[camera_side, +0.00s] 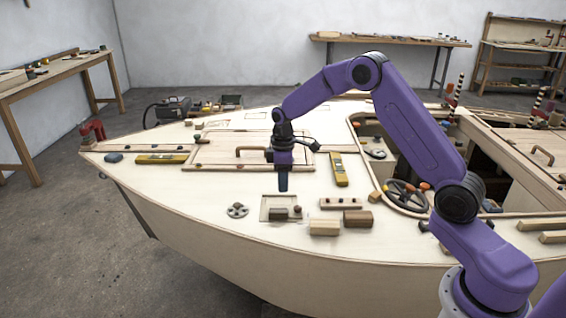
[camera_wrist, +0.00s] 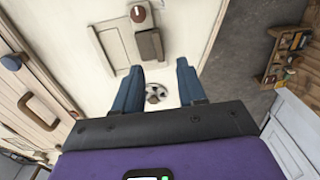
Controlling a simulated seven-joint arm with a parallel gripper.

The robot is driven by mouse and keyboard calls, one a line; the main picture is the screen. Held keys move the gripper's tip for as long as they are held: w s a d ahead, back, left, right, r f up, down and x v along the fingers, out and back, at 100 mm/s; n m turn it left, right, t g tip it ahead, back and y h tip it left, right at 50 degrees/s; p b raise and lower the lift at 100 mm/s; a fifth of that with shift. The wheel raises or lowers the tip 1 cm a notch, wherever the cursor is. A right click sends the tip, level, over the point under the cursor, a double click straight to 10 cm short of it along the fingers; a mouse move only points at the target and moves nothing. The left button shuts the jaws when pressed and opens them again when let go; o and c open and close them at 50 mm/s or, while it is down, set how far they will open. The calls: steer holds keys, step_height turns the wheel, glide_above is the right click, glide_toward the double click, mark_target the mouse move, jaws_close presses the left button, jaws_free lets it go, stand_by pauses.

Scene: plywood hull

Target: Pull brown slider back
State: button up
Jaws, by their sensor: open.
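A dark brown block (camera_side: 278,214), which looks like the slider, sits at the front edge of a pale recessed panel (camera_side: 268,201) on the hull deck. A small round brown knob (camera_side: 297,210) is beside it. In the wrist view the brown block (camera_wrist: 150,45) lies along the edge of the panel (camera_wrist: 113,48), with the knob (camera_wrist: 139,14) near its far end. My gripper (camera_side: 283,187) is above the deck, just behind the panel, pointing down. In the wrist view my gripper (camera_wrist: 159,88) has its fingers apart with nothing held, and the block is beyond the fingertips.
A round grey disc with holes (camera_side: 237,210) lies left of the panel. A tan block (camera_side: 324,228), a brown block (camera_side: 358,218) and a strip with dark dots (camera_side: 340,203) are to its right. A handled hatch (camera_side: 225,157) and a yellow level (camera_side: 339,169) are behind.

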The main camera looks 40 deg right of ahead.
step_height(320, 180, up, 6)
stand_by(0.5)
steer(key=s+a+r+n, duration=0.1)
steer(key=s+a+r, duration=0.2)
steer(key=s+a, duration=0.5)
steer(key=s+a+r+n, duration=0.1)
steer(key=s+a+r, duration=0.3)
steer(key=s, duration=0.8)
steer(key=s+d+f+n, duration=0.1)
steer(key=s+d+f, duration=0.1)
steer(key=s, duration=1.8)
steer(key=shift+d+n, duration=0.3)
steer(key=shift+d, duration=0.4)
